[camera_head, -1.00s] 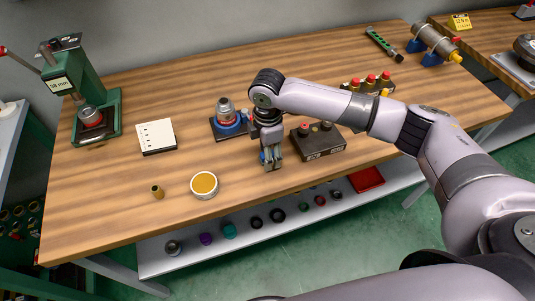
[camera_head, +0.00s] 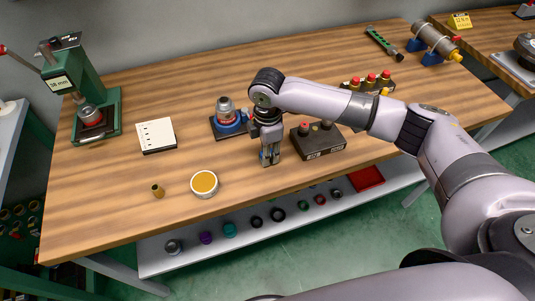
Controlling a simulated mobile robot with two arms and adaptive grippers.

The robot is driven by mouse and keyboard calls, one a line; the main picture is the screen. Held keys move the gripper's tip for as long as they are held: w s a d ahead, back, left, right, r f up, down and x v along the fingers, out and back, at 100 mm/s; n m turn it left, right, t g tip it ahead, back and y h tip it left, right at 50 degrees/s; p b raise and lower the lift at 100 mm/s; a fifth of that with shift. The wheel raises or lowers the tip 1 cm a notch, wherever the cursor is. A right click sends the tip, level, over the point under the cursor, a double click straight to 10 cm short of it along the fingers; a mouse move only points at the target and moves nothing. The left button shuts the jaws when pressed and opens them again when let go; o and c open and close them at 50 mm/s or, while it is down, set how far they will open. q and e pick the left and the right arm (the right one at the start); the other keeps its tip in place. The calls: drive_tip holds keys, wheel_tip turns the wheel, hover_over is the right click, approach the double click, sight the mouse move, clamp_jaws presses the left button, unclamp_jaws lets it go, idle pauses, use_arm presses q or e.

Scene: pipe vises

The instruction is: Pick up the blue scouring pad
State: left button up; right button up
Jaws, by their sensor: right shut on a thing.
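My right gripper (camera_head: 270,158) is over the middle of the wooden table (camera_head: 330,205), pointing down, between the blue-based vise and the dark box with knobs. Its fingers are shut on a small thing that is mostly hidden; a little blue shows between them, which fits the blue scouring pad. I cannot make out the pad's outline or whether it touches the table. No other blue pad shows on the table. My left gripper is not in view.
A vise with a blue base (camera_head: 229,120) stands just left of the gripper, a dark box with knobs (camera_head: 318,141) just right. A round yellow-topped tin (camera_head: 204,184), a brass piece (camera_head: 157,190) and a white card (camera_head: 156,135) lie leftward. The front right is clear.

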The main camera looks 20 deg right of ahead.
wheel_tip(320, 180, up, 20)
drive_tip(key=b, duration=0.1)
drive_tip(key=shift+b, duration=0.3)
idle(0.3)
